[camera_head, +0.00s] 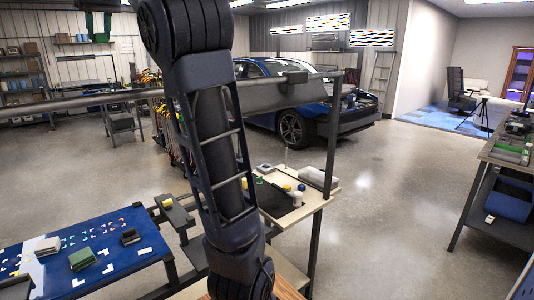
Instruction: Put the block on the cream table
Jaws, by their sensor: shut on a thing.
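My arm comes down through the middle of the view, and its lower end leaves the bottom edge. My gripper is not in view, so I cannot see what it holds. A table with a cream top (318,199) stands just right of my arm, with a dark mat and several small items on it. A green block-like thing (82,260) lies on the blue table at lower left, with a pale block-like thing (47,245) to its left. I cannot tell which thing is the task's block. A brown wooden surface (288,291) shows at the bottom edge, partly hidden by my arm.
The blue table (112,258) also bears a dark item (130,237). A workbench (508,156) is at right, a blue car (300,110) behind. The floor between is clear.

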